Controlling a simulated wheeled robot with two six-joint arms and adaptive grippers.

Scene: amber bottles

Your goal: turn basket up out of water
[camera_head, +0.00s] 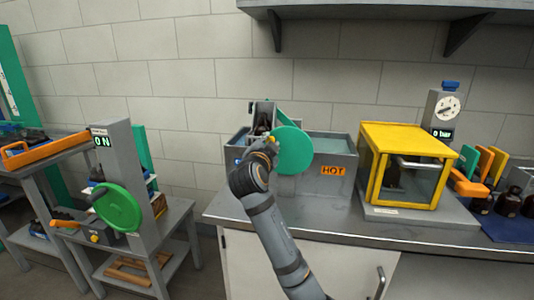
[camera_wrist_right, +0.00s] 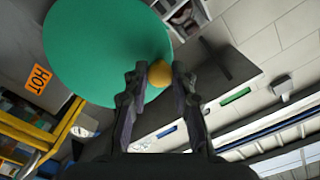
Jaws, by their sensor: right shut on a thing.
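A green disc (camera_head: 293,150) stands at the front of a grey tank (camera_head: 345,178) with water (camera_head: 335,147) and an orange HOT label. My right gripper (camera_head: 271,142) is at the disc's left edge. In the right wrist view the gripper (camera_wrist_right: 160,77) is shut on the yellow-orange knob (camera_wrist_right: 160,72) at the rim of the green disc (camera_wrist_right: 95,45). A grey frame (camera_head: 264,108), seemingly the basket, with something dark in it shows above the tank rim behind the gripper. Its lower part is hidden. My left gripper is not in view.
A yellow-framed glass cabinet (camera_head: 405,165) stands close to the tank's right. A gauge post (camera_head: 441,112) and dark bottles (camera_head: 508,203) are farther right. On the left stands a grey machine with a green wheel (camera_head: 120,207). A shelf (camera_head: 400,8) hangs above.

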